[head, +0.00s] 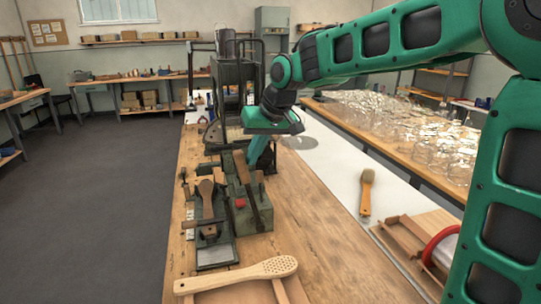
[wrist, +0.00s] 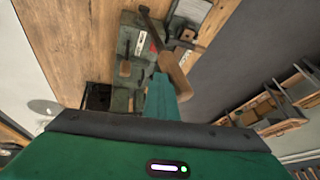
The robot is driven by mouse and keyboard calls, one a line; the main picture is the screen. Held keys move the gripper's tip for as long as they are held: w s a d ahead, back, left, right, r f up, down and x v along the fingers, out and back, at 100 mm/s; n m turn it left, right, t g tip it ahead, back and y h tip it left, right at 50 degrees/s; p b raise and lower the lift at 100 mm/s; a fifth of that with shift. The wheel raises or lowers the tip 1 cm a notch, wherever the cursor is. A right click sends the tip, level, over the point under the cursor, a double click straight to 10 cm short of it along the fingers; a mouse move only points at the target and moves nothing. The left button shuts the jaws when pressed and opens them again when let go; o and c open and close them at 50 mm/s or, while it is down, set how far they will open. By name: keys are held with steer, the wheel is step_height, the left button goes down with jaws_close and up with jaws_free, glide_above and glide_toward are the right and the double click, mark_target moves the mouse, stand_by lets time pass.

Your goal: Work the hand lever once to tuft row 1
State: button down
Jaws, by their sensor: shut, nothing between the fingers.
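The tufting machine is a grey-green box (head: 252,215) with a red knob (head: 240,203), on the wooden bench. A hand lever with a wooden grip (head: 240,167) stands tilted on it. In the wrist view its dark rod (wrist: 151,27) and what looks like its wooden grip (wrist: 173,70) show, along with the red knob (wrist: 153,47). My gripper (head: 258,160) points down beside the grip, its teal fingers (wrist: 162,98) shut and empty. I cannot tell whether they touch the grip. A wooden brush body (head: 207,197) lies in the fixture left of the box.
A pale brush blank with holes (head: 265,268) lies at the bench front. A finished-looking brush (head: 366,192) lies on the white strip at right. A dark machine frame (head: 236,85) stands behind my gripper. The bench (head: 315,235) right of the box is clear.

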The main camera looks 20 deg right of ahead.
steer(key=a+f, duration=0.4)
steer(key=a, duration=0.5)
steer(key=s+a+f+h, duration=0.1)
steer(key=a+f, duration=0.3)
steer(key=a, duration=0.5)
steer(key=shift+a+f+n, duration=0.15)
steer(key=shift+f+n, duration=0.15)
steer(key=shift+s, duration=0.2)
steer(key=w+d+r, duration=0.2)
steer(key=d+r, duration=0.2)
steer(key=s+a+r, duration=0.4)
steer(key=r, duration=0.4)
steer(key=shift+s+a+r+h, duration=0.15)
steer(key=shift+s+r+h, duration=0.05)
steer(key=shift+r+h, duration=0.1)
